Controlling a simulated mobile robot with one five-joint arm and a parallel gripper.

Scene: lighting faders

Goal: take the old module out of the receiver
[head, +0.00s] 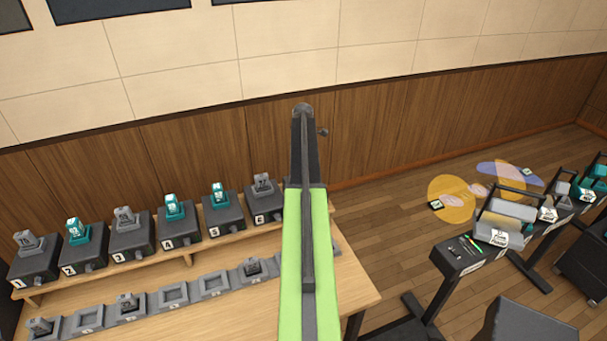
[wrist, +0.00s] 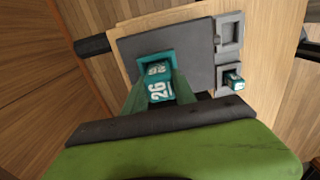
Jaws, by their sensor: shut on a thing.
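In the wrist view, my gripper (wrist: 158,88) has its two green fingers shut on a teal module (wrist: 159,91) with white digits, among them 26. The module is at a dark grey receiver box (wrist: 197,50), with a teal part around its far end. I cannot tell whether it is fully seated or partly raised. In the head view, my green and black arm covers the middle, and the gripper and this receiver are hidden behind it.
Numbered receivers (head: 188,229) holding teal or grey modules line a wooden bench (head: 190,323). In front is a row of slots (head: 173,293), some empty. The wrist view shows a slot with a teal module (wrist: 233,81). A black stand (head: 468,262) is at right, across open floor.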

